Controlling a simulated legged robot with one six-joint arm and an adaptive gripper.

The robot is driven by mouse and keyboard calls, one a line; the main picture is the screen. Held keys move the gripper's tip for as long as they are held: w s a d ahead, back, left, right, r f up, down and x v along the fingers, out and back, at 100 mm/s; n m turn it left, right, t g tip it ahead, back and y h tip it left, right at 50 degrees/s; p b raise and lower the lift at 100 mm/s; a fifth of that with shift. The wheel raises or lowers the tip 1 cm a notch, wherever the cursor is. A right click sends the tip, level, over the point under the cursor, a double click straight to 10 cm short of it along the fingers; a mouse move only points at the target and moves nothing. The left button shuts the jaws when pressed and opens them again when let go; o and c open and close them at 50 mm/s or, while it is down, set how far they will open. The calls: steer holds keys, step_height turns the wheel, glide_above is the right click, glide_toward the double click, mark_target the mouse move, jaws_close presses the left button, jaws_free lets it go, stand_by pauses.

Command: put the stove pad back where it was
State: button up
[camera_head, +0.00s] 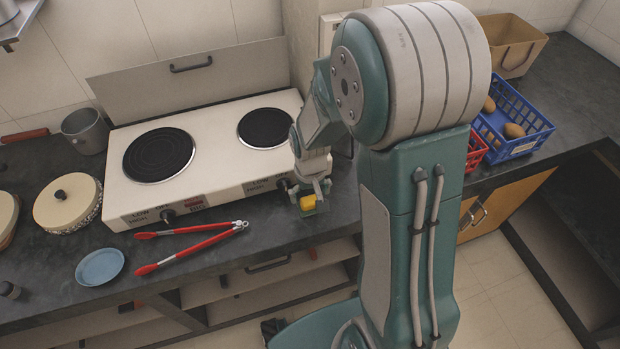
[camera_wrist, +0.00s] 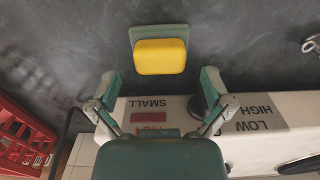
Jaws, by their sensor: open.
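The stove pad, a yellow block on a green base, lies on the dark counter just in front of the stove's right front corner. It shows in the head view (camera_head: 308,202) and at the upper middle of the wrist view (camera_wrist: 160,57). My gripper (camera_head: 313,187) is just above and behind it in the head view. In the wrist view my gripper (camera_wrist: 160,78) is open and empty, its fingers spread wider than the pad. The pad sits past the fingertips; I cannot tell the exact height gap. The white two-plate stove (camera_head: 208,178) stands beside it.
Red tongs (camera_head: 195,246) and a blue dish (camera_head: 100,267) lie left on the counter. A lidded pot (camera_head: 68,204) and a metal pot (camera_head: 85,131) stand left of the stove. Red (camera_head: 476,151) and blue (camera_head: 520,145) baskets and a brown box (camera_head: 514,58) are right.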

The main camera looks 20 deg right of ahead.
mark_target(310, 199)
step_height(310, 199, up, 10)
steer(key=s+r+t, duration=0.5)
steer(key=s+r, duration=0.9)
steer(key=shift+s+r+t, duration=0.15)
steer(key=shift+r+t, duration=0.05)
steer(key=shift+t, duration=0.1)
stand_by(0.8)
